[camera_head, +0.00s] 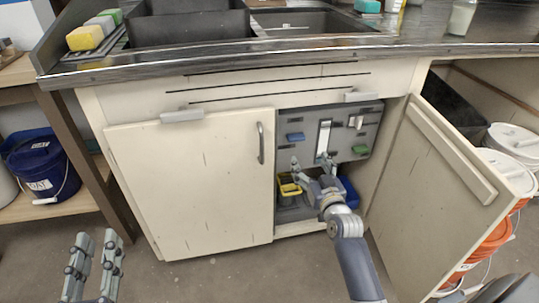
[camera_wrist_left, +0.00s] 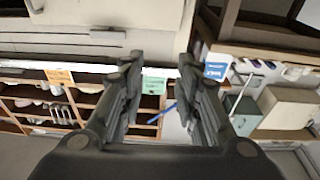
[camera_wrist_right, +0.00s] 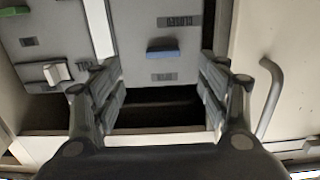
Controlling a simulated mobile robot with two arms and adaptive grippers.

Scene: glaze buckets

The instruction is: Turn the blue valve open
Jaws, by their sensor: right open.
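The blue valve (camera_head: 295,136) is a small blue handle on a grey panel (camera_head: 340,112) inside the open cabinet. In the right wrist view the blue valve (camera_wrist_right: 162,48) lies level below a label reading CLOSED, with another label under it. My right gripper (camera_head: 312,162) is open in front of the panel's lower part, just below the blue valve and not touching it. In the right wrist view the valve lies ahead, between the lines of the open fingers (camera_wrist_right: 158,95). My left gripper (camera_head: 95,240) is open and empty at the lower left, away from the cabinet.
The panel also has a green handle (camera_head: 360,149) and a white switch (camera_head: 355,122). The right cabinet door (camera_head: 435,170) stands open; the left door (camera_head: 195,185) is closed. A yellow container (camera_head: 289,186) sits inside below the panel. A sink (camera_head: 190,25) is set in the counter above.

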